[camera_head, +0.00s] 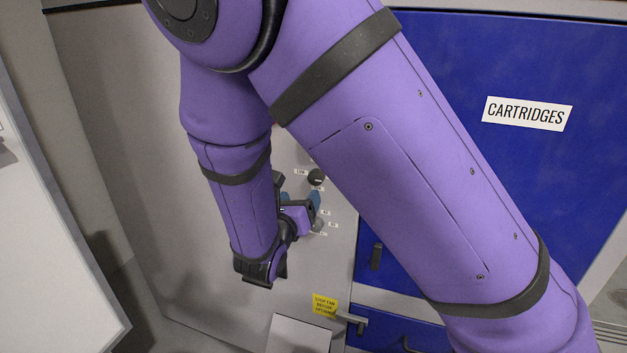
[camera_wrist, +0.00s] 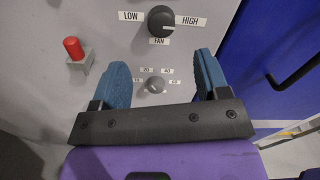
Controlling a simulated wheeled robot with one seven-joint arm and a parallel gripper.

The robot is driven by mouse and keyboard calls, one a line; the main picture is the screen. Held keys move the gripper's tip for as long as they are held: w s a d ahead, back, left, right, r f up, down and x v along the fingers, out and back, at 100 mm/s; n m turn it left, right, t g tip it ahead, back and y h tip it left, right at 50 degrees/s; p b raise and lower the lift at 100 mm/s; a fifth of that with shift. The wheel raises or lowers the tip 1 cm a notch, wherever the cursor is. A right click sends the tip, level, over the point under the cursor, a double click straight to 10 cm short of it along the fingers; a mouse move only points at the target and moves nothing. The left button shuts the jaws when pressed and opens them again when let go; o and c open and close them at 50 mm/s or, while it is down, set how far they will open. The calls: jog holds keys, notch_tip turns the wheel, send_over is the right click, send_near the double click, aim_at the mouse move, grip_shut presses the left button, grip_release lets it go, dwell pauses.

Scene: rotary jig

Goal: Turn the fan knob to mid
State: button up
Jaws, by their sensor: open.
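The fan knob (camera_wrist: 161,19) is a round black knob on a grey panel, near the top of the wrist view. Its white mark is on the right side, facing the HIGH label (camera_wrist: 190,20). The LOW label (camera_wrist: 131,16) is on its left and the FAN label (camera_wrist: 159,41) is below it. The knob (camera_head: 316,177) also shows in the head view. My gripper (camera_wrist: 161,66) is open and empty, with blue fingertips wide apart below the fan knob in the wrist view. In the head view my gripper (camera_head: 302,203) is partly hidden by its own wrist.
A smaller grey knob (camera_wrist: 155,85) with number labels appears between the fingers. A red button or switch (camera_wrist: 73,48) on a grey mount is left of them. Blue doors (camera_head: 450,60) with handles stand to the right. A yellow notice (camera_head: 325,305) is lower on the panel.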

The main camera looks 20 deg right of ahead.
aim_at(314, 179)
jog(key=x, duration=0.9)
jog(key=shift+w+d, duration=0.25)
jog(key=shift+d, duration=0.05)
jog(key=c, duration=0.9)
